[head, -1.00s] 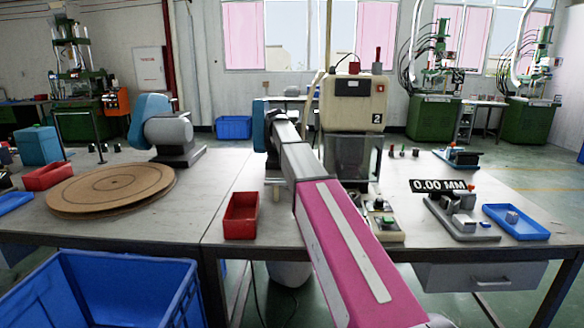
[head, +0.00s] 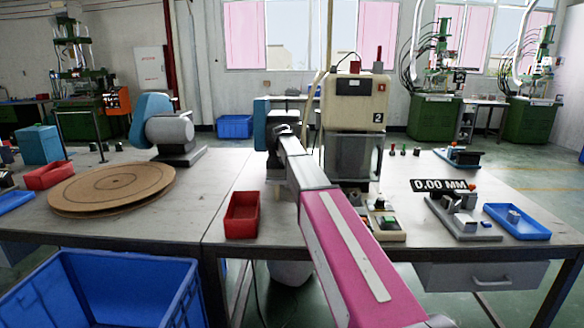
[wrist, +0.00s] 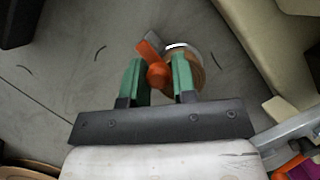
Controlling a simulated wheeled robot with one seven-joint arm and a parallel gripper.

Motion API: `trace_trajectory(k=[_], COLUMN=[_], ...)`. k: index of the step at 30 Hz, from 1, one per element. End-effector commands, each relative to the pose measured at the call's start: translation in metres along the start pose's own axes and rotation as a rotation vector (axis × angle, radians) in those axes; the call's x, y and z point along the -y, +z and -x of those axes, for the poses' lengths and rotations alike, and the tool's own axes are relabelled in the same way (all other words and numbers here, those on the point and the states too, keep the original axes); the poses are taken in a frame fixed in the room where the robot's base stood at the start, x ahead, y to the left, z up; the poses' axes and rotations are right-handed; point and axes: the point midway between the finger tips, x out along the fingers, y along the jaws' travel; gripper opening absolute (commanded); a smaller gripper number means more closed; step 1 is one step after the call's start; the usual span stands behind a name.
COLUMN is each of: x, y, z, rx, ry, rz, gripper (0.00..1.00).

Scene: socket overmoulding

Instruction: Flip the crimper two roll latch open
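Crimper two (head: 352,88) is the beige machine marked "2" at the back of the table, right of my arm in the head view. In the wrist view an orange lever (wrist: 149,53), which looks like the roll latch, angles up and left beside a copper-brown roll (wrist: 197,72). My gripper (wrist: 159,66) has green fingers on both sides of the lever's rounded lower end, with the fingers apart. Contact between fingers and lever cannot be told. In the head view the fingertips and latch are not visible behind my arm.
A red bin (head: 242,215) stands near the table's front edge, left of my arm. A control box (head: 383,228) is right of my arm. A beige machine body (wrist: 260,45) lies close on the right in the wrist view. A blue-sided device (head: 262,122) stands behind my wrist.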

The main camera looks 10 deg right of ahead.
Motion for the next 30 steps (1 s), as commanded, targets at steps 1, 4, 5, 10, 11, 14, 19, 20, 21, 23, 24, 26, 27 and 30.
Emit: trace_trajectory(k=[1, 4, 5, 10, 11, 14, 19, 20, 21, 23, 24, 26, 27, 30], x=[0.000, 0.000, 0.001, 0.001, 0.001, 0.000, -0.003, -0.003, -0.004, -0.005, -0.006, -0.008, -0.009, -0.011], y=[0.000, 0.000, 0.000, 0.000, 0.000, 0.000, -0.002, -0.002, -0.002, -0.002, -0.003, -0.003, -0.003, -0.003], z=[0.000, 0.000, 0.000, 0.000, 0.000, 0.000, 0.001, 0.001, 0.001, 0.001, 0.001, 0.001, 0.001, 0.001], rx=[0.000, 0.000, 0.000, 0.000, 0.000, 0.001, 0.000, 0.000, 0.000, 0.000, 0.000, 0.000, 0.000, 0.000], ry=[0.000, -0.001, -0.001, -0.005, -0.007, -0.017, -0.051, -0.059, -0.071, -0.091, -0.104, -0.126, -0.141, -0.178], rz=[-0.001, -0.001, -0.001, -0.009, -0.013, -0.037, -0.117, -0.136, -0.164, -0.210, -0.243, -0.294, -0.329, -0.417], gripper=[0.02, 0.02, 0.02, 0.02, 0.02, 0.02, 0.02, 0.02, 0.02, 0.02, 0.02, 0.02, 0.02, 0.02])
